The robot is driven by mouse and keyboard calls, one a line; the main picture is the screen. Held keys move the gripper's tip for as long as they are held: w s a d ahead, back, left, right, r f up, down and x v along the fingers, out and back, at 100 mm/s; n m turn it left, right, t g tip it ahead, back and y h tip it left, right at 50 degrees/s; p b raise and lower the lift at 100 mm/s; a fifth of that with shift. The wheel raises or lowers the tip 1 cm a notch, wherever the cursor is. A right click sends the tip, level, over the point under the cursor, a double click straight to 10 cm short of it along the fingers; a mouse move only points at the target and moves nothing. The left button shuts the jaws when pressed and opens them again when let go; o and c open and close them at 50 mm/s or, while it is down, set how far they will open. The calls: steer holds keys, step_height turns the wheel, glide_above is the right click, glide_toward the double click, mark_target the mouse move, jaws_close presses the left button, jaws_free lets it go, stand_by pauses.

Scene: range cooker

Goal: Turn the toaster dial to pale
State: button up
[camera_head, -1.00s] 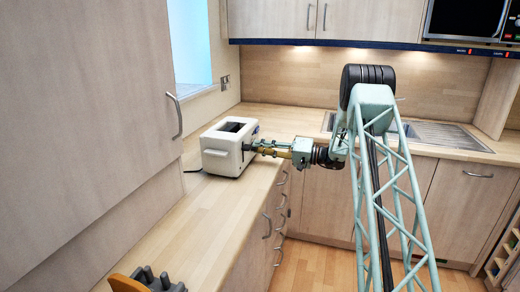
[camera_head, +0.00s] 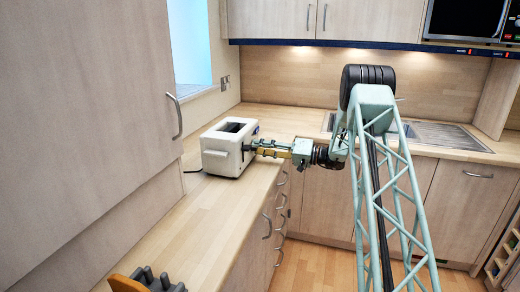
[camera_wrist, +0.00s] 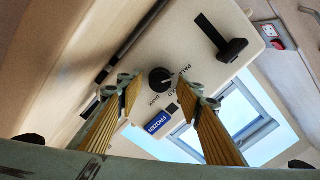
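The white toaster (camera_head: 222,158) stands on the left worktop, its control side facing my gripper (camera_head: 252,147). In the wrist view the black round dial (camera_wrist: 160,79) sits on that side, with PALE, GOLD and DARK printed around its edge. A small light mark shows on the dial, but I cannot tell exactly which word it points to. My gripper (camera_wrist: 160,92) is open, with one ribbed finger on each side of the dial in the picture. A gap shows between each finger and the dial; its depth is hard to judge.
A blue FROZEN button (camera_wrist: 160,120) lies close to the dial. A black lever (camera_wrist: 224,42) sticks out from the same side. A wall cabinet (camera_head: 90,80) overhangs the worktop (camera_head: 205,225) at left. A dark-slotted object (camera_head: 150,280) stands at the near end.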

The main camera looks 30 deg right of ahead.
steer(key=shift+s, duration=0.1)
stand_by(0.3)
steer(key=v, duration=1.2)
stand_by(0.4)
steer(key=shift+r, duration=0.1)
